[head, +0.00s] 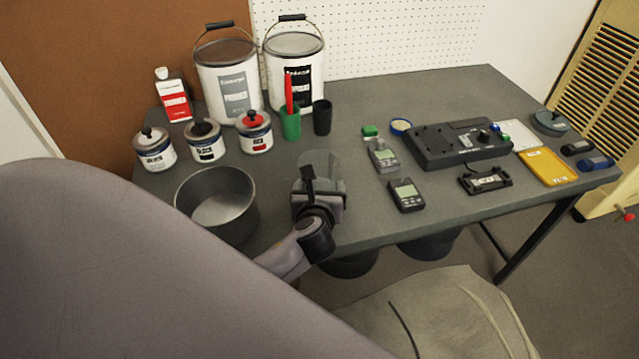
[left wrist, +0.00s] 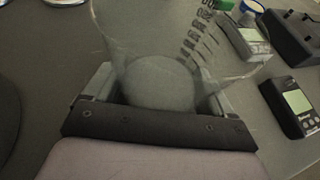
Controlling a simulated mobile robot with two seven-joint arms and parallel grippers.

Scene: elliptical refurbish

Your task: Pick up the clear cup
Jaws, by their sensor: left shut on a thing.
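The clear cup (head: 322,160) is see-through and faint, near the front middle of the grey table. In the left wrist view the clear cup (left wrist: 158,50) fills the space between the fingers, with its round base showing as a grey disc. My left gripper (head: 319,188) is shut on the cup, with one finger on each side of it (left wrist: 160,92). I cannot tell whether the cup touches the table. My right gripper is in neither view.
A grey metal pot (head: 217,203) stands close on the left. Behind are a green cup (head: 291,126) with a red tool and a black cup (head: 322,118). On the right are handheld meters (head: 406,195) and a black device (head: 456,145). Large paint cans (head: 226,85) stand at the back.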

